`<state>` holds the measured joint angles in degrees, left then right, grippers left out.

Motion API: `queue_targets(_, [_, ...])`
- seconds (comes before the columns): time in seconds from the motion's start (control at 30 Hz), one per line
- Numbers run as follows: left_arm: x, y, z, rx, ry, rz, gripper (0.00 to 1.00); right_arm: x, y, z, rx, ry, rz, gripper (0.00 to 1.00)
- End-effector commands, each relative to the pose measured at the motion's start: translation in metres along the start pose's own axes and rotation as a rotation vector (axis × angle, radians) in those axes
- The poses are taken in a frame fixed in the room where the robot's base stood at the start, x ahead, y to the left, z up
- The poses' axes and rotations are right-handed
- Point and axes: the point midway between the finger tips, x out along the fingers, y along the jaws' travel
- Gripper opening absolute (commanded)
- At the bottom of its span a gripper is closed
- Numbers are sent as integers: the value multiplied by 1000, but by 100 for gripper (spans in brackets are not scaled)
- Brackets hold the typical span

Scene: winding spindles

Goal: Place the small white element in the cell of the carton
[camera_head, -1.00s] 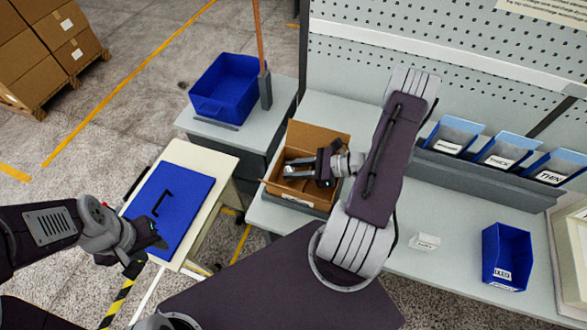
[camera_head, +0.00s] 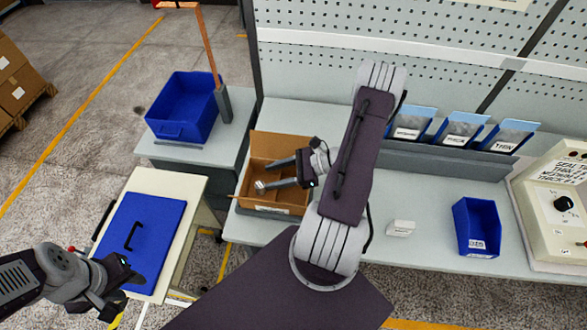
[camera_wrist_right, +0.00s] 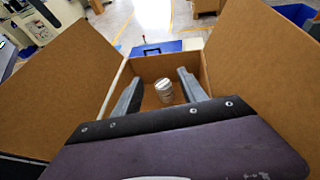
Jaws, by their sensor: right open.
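The open brown carton (camera_head: 247,205) stands on the bench; its flaps and inner walls also fill the wrist view (camera_wrist_right: 235,60). My right gripper (camera_head: 266,176) is open over the carton's inside. The small whitish cylindrical element (camera_head: 260,187) is inside the carton near the fingertips. In the right wrist view the element (camera_wrist_right: 164,92) looks upright between the two spread fingers (camera_wrist_right: 160,85), with a gap on each side. Cell dividers cannot be made out. My left gripper (camera_head: 130,278) is beside the blue panel, and its finger opening is unclear.
A blue bin (camera_head: 182,105) stands on a side table behind. A blue panel with a black handle (camera_head: 158,225) lies on a cream stand at left. A small white block (camera_head: 401,228), a blue tray (camera_head: 478,226) and a control box (camera_head: 562,205) are on the bench to the right.

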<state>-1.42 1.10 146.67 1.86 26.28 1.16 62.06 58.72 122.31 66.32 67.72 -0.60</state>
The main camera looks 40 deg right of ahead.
Motion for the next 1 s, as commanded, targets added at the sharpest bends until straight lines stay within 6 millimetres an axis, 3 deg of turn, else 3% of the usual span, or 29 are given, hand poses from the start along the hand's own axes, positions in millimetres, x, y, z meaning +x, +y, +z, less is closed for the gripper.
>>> queue_targets(0.2, [5, 0, 1, 0, 0, 0, 36, -44, -2, 0, -5, 1, -7, 49])
queue_targets(0.4, [7, 0, 1, 0, 0, 0, 36, -73, -2, 0, -7, 1, -5, 49])
queue_targets(0.57, [7, 0, 1, 0, 0, 0, 36, -82, -1, 1, -4, 0, -3, 49])
queue_targets(1.0, [7, 0, 1, 0, 0, 0, 36, -82, -1, 2, -5, 0, -2, 49])
